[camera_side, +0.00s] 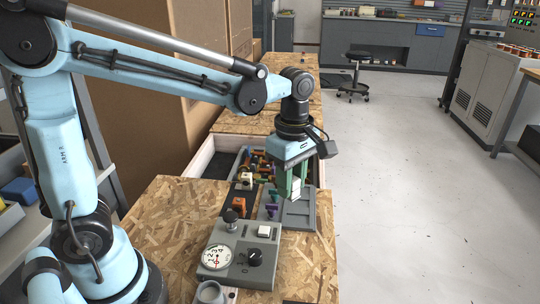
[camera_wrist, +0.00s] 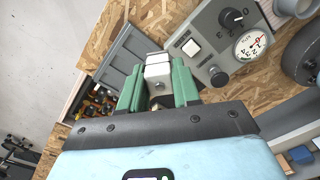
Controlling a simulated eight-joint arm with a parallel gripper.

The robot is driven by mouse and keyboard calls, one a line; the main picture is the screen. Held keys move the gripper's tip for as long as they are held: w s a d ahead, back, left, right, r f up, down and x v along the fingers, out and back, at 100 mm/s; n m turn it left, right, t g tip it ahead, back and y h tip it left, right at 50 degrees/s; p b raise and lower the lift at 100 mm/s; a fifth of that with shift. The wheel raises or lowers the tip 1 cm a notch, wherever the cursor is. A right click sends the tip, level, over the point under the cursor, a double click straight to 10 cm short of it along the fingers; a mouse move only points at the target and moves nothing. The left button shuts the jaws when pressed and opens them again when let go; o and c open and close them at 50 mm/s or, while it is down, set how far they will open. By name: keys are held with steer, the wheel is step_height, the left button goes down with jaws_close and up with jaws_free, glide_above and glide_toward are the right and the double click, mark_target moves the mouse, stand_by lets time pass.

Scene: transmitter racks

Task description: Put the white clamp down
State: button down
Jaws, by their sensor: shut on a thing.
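The white clamp (camera_wrist: 158,70) is a small pale block held between the two green fingers of my gripper (camera_wrist: 158,88) in the wrist view. In the side view my gripper (camera_side: 293,183) points down with the white clamp (camera_side: 296,187) between its fingers. It is over or just in front of a grey shallow tray (camera_side: 299,219). The tray also shows in the wrist view (camera_wrist: 122,52), beyond the fingers. I cannot tell whether the clamp's lower end touches anything.
A grey control box (camera_side: 241,253) with a round gauge, a black knob and a white button stands nearest on the chipboard bench (camera_side: 178,212). An orange clamp (camera_side: 239,203) and purple pieces (camera_side: 272,212) sit close left of the tray. A bin (camera_side: 203,158) of mixed parts lies behind.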

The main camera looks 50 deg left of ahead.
steer(key=s+a+m, duration=0.5)
steer(key=m, duration=0.5)
steer(key=a+f, duration=0.2)
steer(key=a, duration=0.1)
steer(key=w+a+f, duration=0.1)
steer(key=a+f, duration=0.2)
steer(key=a, duration=0.1)
steer(key=w+a+f, duration=0.1)
steer(key=a+f, duration=0.1)
steer(key=a, duration=0.2)
steer(key=shift+a+f, duration=0.15)
steer(key=shift+f, duration=2.1)
steer(key=shift+f, duration=0.15)
steer(key=c, duration=0.8)
jaws_free()
